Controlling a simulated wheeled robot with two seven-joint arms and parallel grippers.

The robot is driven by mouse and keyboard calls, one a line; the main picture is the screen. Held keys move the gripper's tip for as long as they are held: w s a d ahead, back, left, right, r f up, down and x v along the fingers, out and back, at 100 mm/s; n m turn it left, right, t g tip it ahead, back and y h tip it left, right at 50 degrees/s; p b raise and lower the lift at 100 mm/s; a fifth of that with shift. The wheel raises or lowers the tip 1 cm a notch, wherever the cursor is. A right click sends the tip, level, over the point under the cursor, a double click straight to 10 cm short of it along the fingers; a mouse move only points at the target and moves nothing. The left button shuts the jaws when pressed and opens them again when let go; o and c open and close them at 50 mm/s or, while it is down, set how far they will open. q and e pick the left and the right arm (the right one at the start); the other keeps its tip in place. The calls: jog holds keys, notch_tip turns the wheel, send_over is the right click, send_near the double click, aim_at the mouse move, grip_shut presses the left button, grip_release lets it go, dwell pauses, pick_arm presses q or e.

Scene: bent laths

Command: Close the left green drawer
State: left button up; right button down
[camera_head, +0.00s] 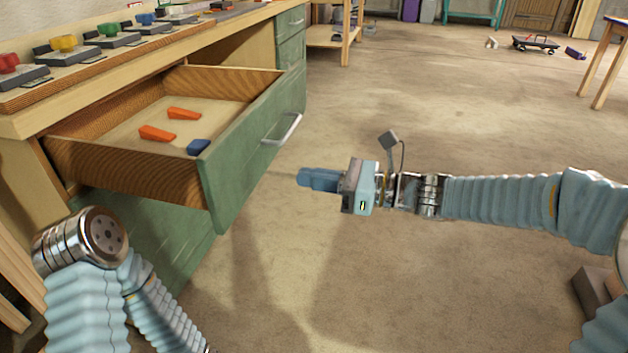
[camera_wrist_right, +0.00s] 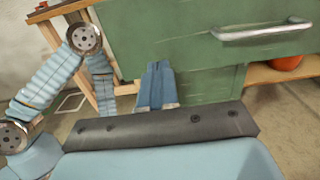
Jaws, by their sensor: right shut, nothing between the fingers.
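The green drawer (camera_head: 245,160) is pulled well out of the wooden workbench in the head view. Its front carries a silver handle (camera_head: 284,130). Inside lie two orange wedges (camera_head: 170,122) and a small blue block (camera_head: 198,146). My right gripper (camera_head: 303,179) is shut and empty, to the right of the drawer front and apart from it. In the right wrist view the drawer front (camera_wrist_right: 190,50) and its handle (camera_wrist_right: 262,31) lie beyond the shut fingers (camera_wrist_right: 155,85). My left arm is at the lower left, but its gripper is not visible.
The workbench top (camera_head: 110,75) holds several coloured knobs on grey bases. Other green drawers (camera_head: 291,50) sit farther along the bench. The floor (camera_head: 430,120) right of the drawer is clear. A low wheeled cart (camera_head: 535,43) stands far back.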

aim_at(241, 168)
pick_arm(q)
jog(key=shift+f, duration=0.1)
pick_arm(e)
jog(key=x, duration=1)
jog(key=shift+a+f, duration=0.15)
jog(key=shift+a, duration=0.1)
